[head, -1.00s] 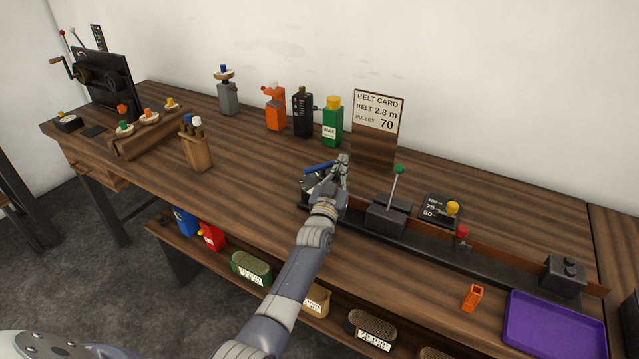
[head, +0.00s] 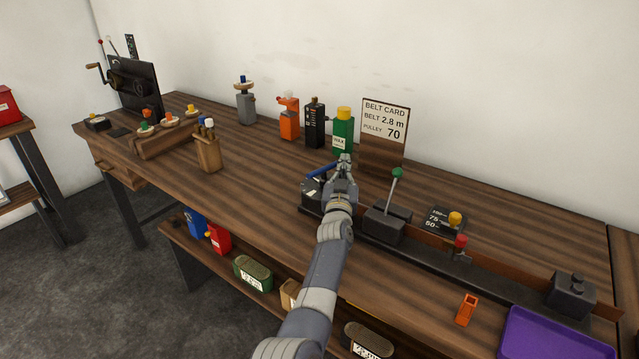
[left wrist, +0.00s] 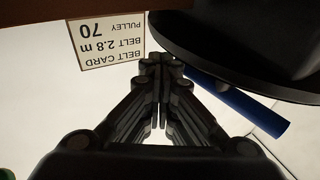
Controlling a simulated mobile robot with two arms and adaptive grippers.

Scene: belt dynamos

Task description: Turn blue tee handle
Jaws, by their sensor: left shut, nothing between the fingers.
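The blue tee handle (head: 322,171) is a bar on the dark block (head: 313,190) at the left end of the black machine bed. In the left wrist view the blue bar (left wrist: 238,105) slants beside a large dark part. My left gripper (head: 345,160) is shut and empty, at the bar's right end. In the left wrist view the fingertips (left wrist: 161,62) are together, just beside the bar's near end; I cannot tell whether they touch it. The gripper hides part of the block in the head view. My right gripper is not in view.
The belt card (head: 385,128) stands behind the gripper. A green-knobbed lever (head: 397,173) rises to the right, with a yellow knob (head: 455,219) and red knob (head: 461,241) beyond. Bottles (head: 342,130) line the back. A purple tray (head: 545,335) lies front right.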

